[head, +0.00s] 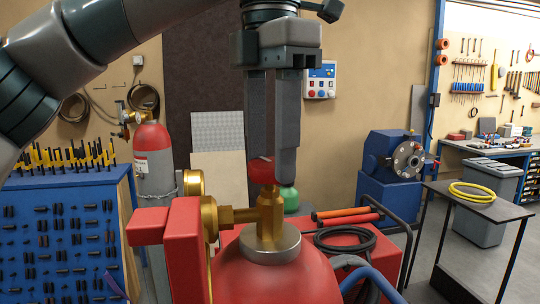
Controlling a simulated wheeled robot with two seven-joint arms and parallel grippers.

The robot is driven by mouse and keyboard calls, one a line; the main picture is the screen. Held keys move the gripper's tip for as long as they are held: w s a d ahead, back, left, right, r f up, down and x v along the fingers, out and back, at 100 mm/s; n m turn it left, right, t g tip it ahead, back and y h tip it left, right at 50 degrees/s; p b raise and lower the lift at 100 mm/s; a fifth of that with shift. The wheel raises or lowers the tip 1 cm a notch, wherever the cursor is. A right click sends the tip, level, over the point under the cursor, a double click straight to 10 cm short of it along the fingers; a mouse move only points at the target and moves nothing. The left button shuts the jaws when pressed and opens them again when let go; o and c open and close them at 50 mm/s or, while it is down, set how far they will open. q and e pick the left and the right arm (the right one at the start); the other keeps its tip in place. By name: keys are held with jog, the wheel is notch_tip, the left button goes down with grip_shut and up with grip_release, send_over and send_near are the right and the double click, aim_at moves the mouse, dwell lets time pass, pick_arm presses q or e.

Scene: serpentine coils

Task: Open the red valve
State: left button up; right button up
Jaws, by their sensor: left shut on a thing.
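The red valve (261,171) is a small red knob on top of a brass valve body (268,212). The brass body stands upright on a red gas cylinder (274,277) in the front middle. My left gripper (269,171) points straight down from above, its two grey fingers shut on the red valve. The fingers hide part of the knob, so how far it is turned cannot be told. My right gripper is not in view.
A brass gauge (193,183) and a red block (183,245) sit left of the valve. A blue tool cabinet (68,240) stands left, a grey-and-red cylinder (153,160) behind it. A black table (478,203) with a yellow hose coil (472,192) is right.

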pick_arm(q)
jog(key=shift+n+b, duration=0.3)
jog(key=shift+n, duration=0.8)
jog(key=o, duration=1.1)
jog(key=shift+c, duration=0.2)
jog(key=shift+r, duration=0.1)
notch_tip(320, 180, up, 8)
jog(key=p, duration=0.2)
notch_tip(320, 180, up, 9)
jog(key=p, duration=0.4)
send_over(270, 162)
jog(key=shift+w+r, duration=0.1)
jog(key=shift+r, duration=0.05)
